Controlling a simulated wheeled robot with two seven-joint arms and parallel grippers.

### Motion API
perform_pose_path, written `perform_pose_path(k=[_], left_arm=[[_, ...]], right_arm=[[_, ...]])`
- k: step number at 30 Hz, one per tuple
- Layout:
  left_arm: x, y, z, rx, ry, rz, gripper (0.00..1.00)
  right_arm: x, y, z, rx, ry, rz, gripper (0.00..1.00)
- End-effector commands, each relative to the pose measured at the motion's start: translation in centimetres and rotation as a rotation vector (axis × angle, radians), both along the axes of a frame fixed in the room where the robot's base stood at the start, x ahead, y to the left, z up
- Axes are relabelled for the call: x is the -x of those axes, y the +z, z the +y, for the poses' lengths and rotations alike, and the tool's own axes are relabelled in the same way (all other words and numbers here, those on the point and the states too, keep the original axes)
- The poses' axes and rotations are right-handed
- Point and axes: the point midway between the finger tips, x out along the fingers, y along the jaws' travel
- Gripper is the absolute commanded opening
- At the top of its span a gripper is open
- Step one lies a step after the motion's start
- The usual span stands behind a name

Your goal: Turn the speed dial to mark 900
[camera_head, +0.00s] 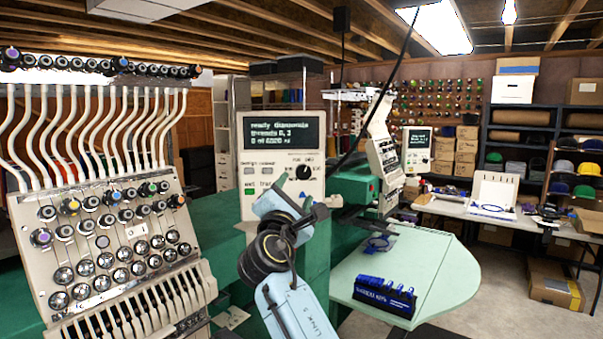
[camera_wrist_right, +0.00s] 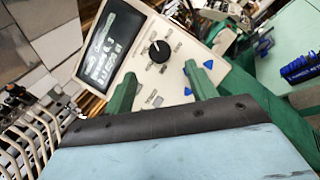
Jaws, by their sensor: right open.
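The speed dial (camera_head: 303,172) is a round black knob with a white pointer line on the cream control panel (camera_head: 311,135). In the right wrist view the dial (camera_wrist_right: 159,51) sits beyond the gap between my fingertips. The marks around it are too small to read. My right gripper (camera_head: 286,190) is in front of the panel, just below and left of the dial. In the wrist view its two green fingers (camera_wrist_right: 163,86) are apart with nothing between them. The gripper looks clear of the knob. My left gripper is not in view.
The panel has a dark text screen (camera_head: 281,130), a green button (camera_head: 249,192) and blue arrow buttons (camera_wrist_right: 208,64). The embroidery machine head (camera_head: 110,230) with threads stands at left. A pale green table (camera_head: 440,265) holds a blue rack (camera_head: 386,295) at right.

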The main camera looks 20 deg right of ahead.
Motion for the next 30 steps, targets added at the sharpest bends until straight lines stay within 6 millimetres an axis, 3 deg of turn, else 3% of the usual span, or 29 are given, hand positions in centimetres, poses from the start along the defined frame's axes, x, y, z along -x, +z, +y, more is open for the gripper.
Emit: perform_pose_path(k=[6, 12, 27, 30], left_arm=[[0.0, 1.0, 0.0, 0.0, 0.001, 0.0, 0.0], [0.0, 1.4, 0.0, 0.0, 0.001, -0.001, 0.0], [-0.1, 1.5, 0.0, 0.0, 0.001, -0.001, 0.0], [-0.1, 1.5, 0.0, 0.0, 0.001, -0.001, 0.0]], right_arm=[[-3.4, 1.3, -1.8, 0.003, -0.002, 0.001, 0.57], [-5.4, 1.8, -2.9, 0.0, 0.0, 0.0, 0.57], [-6.3, 1.9, -3.4, -0.002, 0.001, 0.0, 0.57], [-6.3, 1.9, -3.4, -0.002, 0.001, 0.0, 0.43]])
